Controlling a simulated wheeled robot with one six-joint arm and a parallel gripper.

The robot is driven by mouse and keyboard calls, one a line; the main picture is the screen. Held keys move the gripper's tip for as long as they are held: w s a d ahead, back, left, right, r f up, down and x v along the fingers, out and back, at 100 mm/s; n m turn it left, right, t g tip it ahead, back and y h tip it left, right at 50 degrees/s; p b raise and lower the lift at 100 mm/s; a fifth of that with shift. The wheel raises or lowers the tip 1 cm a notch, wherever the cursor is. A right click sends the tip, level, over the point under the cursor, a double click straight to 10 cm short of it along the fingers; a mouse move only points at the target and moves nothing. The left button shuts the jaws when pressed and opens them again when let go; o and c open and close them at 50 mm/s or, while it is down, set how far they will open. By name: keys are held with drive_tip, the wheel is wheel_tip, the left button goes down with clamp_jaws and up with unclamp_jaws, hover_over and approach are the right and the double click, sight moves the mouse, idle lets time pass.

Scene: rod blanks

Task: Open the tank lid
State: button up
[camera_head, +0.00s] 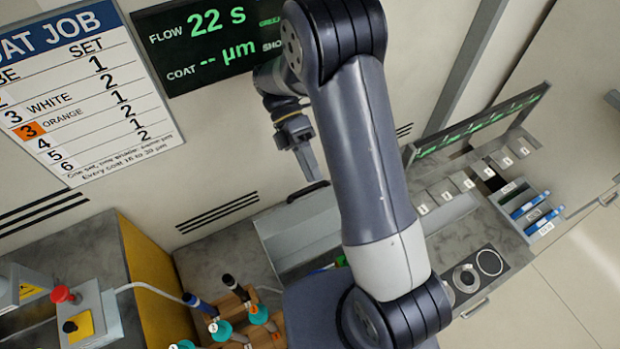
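A grey metal box (286,222), which looks like the tank, stands against the back wall, left of my upper arm link. A dark bar handle (307,192) shows at its top edge. My arm hides the box's right side, and I cannot tell from this view how far its lid is open. My gripper (310,168) points down just above the handle. Its fingers are seen nearly edge-on, so the gap between them does not show. I cannot tell whether they touch the handle.
Teal-collared bottles (221,329) stand in a wooden rack at front left. A control box with a red button (61,294) is at far left. A wall display (215,40) reads "FLOW 22 s". Numbered slots (446,195) and blue pens (530,206) lie right of my arm.

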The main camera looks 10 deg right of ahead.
drive_tip(key=shift+r, duration=0.85)
drive_tip(key=shift+c, duration=0.5)
drive_tip(key=shift+w+m, duration=0.1)
drive_tip(key=shift+m, duration=0.2)
drive_tip(key=shift+c, duration=1.4)
drive_tip(key=m+t+p, duration=0.1)
drive_tip(key=m, duration=0.1)
drive_tip(key=w+f+m+t+p, duration=0.1)
drive_tip(key=shift+a+m+y, duration=0.1)
drive_tip(key=shift+m+y, duration=0.3)
clamp_jaws()
drive_tip(key=w+a+m+t+y+p, duration=0.15)
drive_tip(key=w+m+t+p, duration=0.55)
drive_tip(key=m, duration=0.7)
wheel_tip(320, 180, down, 11)
drive_tip(key=s+b, duration=0.2)
drive_tip(key=b, duration=0.7)
drive_tip(key=shift+t+y, duration=0.3)
drive_tip(key=shift+y, duration=0.15)
drive_tip(key=shift+s+d+r+p, duration=0.4)
drive_tip(key=shift+s+r+p, duration=0.15)
drive_tip(key=shift+s, duration=0.25)
drive_tip(key=shift+s+d+r+p, duration=0.4)
drive_tip(key=shift+s+r, duration=0.1)
drive_tip(key=shift+s, duration=0.25)
